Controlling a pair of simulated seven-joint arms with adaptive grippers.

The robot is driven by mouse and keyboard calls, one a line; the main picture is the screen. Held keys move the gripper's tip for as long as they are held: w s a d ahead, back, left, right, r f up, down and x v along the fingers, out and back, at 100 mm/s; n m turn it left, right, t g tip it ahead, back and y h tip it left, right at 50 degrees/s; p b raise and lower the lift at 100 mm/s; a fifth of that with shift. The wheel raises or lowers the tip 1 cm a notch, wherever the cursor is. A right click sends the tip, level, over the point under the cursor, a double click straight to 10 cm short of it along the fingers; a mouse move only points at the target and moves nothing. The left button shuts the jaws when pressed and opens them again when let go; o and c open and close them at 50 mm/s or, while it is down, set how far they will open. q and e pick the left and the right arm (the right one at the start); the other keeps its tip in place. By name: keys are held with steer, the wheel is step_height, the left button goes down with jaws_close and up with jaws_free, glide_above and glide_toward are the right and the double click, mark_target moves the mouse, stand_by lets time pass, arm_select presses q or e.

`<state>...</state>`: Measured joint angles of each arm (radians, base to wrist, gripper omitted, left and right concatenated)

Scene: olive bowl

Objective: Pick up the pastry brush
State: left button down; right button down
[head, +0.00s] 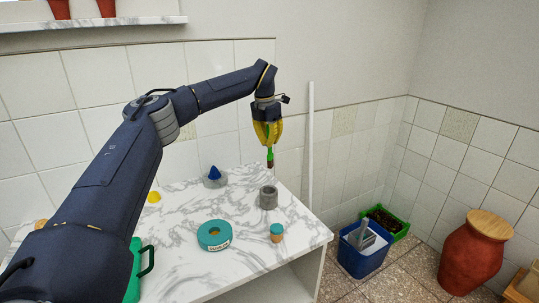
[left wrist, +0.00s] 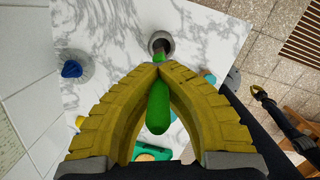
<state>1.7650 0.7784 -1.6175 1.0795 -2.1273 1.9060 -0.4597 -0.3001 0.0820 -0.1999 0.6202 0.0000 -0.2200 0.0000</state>
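The pastry brush (head: 270,150) has a green handle and a dark, reddish-brown lower end. My left gripper (head: 268,138) has yellow fingers and is shut on its handle. The brush hangs upright, brush end down, in the air above the table's far right part. In the left wrist view the green handle (left wrist: 158,108) runs between the yellow fingers (left wrist: 160,70), whose tips close on it. A grey cup (head: 268,199) stands on the table below the brush, apart from it in the head view. A dark arm with a yellow tip (left wrist: 259,92), seemingly my right one, shows small.
The marble table (head: 180,270) also holds a teal ring (head: 214,236), a small teal jar (head: 277,233), a blue cone (head: 215,174), a yellow piece (head: 154,197) and a green handled container (head: 135,268). A blue bin (head: 362,255) and a red vase (head: 470,255) stand on the floor.

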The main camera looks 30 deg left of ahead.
arm_select(q)
step_height(320, 180, up, 2)
steer(key=shift+r, duration=0.1)
arm_select(e)
steer(key=shift+a, duration=0.1)
steer(key=shift+a, duration=0.15)
arm_select(q)
steer(key=shift+c, duration=2.2)
jaws_free()
arm_select(e)
steer(key=shift+d, duration=0.2)
arm_select(q)
steer(key=shift+r, duration=0.15)
arm_select(e)
steer(key=shift+d, duration=0.1)
steer(key=c, duration=1.8)
jaws_free()
arm_select(q)
step_height(320, 180, up, 12)
steer(key=s, duration=0.1)
steer(key=shift+s+a, duration=0.15)
steer(key=shift+s, duration=0.25)
arm_select(e)
steer(key=o, duration=0.5)
